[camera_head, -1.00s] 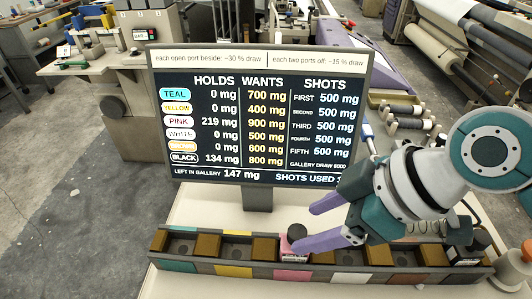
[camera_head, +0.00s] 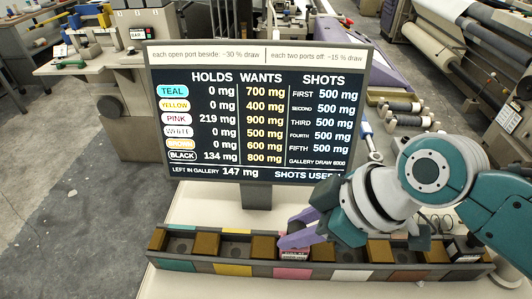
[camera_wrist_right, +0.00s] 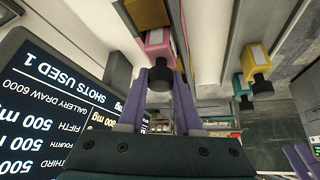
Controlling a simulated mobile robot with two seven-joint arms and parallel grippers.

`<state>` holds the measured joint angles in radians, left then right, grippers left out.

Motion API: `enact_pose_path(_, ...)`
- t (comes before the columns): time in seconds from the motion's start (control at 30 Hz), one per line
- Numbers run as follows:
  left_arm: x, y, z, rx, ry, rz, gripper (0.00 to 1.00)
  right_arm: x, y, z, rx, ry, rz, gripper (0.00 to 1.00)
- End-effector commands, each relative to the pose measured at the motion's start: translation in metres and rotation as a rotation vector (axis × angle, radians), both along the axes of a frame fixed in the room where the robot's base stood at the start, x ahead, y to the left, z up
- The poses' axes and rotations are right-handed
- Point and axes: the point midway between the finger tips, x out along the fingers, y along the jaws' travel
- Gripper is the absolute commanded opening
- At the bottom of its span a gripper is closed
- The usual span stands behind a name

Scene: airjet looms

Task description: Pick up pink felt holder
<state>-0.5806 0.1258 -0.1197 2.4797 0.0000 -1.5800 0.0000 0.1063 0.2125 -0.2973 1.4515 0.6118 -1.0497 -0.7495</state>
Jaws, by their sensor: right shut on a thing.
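The pink felt holder (camera_head: 293,253) is a small pink block with a dark round knob. It stands at the pink-marked slot of the long port rail (camera_head: 233,269). My right gripper (camera_head: 294,240) reaches it from the right, and its purple fingers are shut on its top. In the right wrist view the pink holder (camera_wrist_right: 158,42) shows past the fingertips, with its black knob (camera_wrist_right: 160,76) between the fingers. The fingers hide part of it in the head view. Purple finger-like parts, probably my left gripper (camera_wrist_right: 301,160), show at that view's lower right corner; their opening is unclear.
Brown blocks (camera_head: 207,243) stand between the rail's ports. A black holder (camera_head: 466,247) is at its right end. A display (camera_head: 258,120) stands close behind the rail. Teal (camera_wrist_right: 257,57) and yellow (camera_wrist_right: 241,86) holders show in the wrist view.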

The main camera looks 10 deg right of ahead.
Motion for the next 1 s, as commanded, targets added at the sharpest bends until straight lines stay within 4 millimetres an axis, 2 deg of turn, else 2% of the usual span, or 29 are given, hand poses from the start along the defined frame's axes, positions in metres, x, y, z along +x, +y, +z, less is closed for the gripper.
enact_pose_path(0.03,0.0,0.0,0.0,0.0,0.0,0.0,0.67,-0.0001,-0.0002,0.0,0.0,0.0,0.0,0.21)
enact_pose_path(0.23,0.0,-0.0006,0.0,-0.003,0.0,0.002,0.67,-0.0001,-0.0002,0.0,0.0,0.0,0.0,0.0)
enact_pose_path(1.0,0.0003,-0.0024,0.0003,-0.009,-0.001,0.005,0.67,0.0,-0.0002,0.0,0.0,0.0,0.0,0.0)
